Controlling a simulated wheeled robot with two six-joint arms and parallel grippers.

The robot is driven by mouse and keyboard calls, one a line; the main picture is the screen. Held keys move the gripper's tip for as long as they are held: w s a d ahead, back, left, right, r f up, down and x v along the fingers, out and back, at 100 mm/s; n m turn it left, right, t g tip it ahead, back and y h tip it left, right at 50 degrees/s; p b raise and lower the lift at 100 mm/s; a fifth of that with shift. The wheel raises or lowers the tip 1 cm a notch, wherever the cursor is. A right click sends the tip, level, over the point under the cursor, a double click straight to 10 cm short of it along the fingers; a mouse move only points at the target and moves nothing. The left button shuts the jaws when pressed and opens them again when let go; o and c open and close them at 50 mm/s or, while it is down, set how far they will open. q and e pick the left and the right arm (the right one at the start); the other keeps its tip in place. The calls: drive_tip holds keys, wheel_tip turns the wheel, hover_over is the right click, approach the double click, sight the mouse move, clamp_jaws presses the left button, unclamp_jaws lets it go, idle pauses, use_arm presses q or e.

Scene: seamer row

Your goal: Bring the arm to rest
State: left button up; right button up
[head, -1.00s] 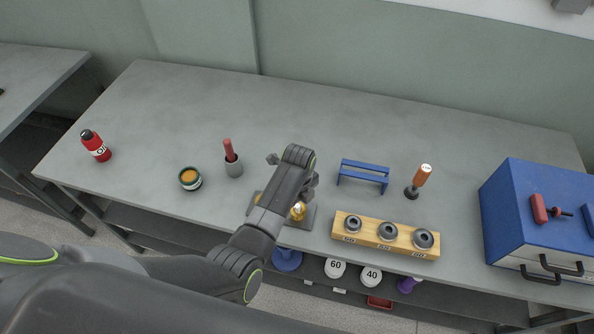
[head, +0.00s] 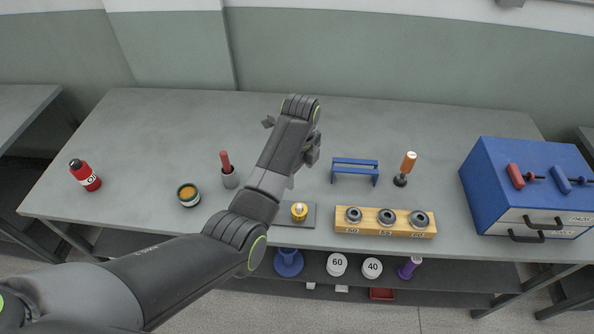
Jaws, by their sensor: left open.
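My left arm reaches in from the lower left over the workbench (head: 150,115). My left gripper (head: 291,122) is above the middle of the bench, seen from behind, with one finger showing at each side of the wrist. It is open, and I see nothing held in it. The space between the fingers is hidden behind my wrist. A dark plate with a brass-coloured piece (head: 299,210) on it lies just below the arm at the front edge. My right gripper is not in view.
To the right are a blue stand (head: 354,170), an orange-handled tool (head: 405,168), a wooden ring block (head: 385,228) and a blue toolbox (head: 525,185).

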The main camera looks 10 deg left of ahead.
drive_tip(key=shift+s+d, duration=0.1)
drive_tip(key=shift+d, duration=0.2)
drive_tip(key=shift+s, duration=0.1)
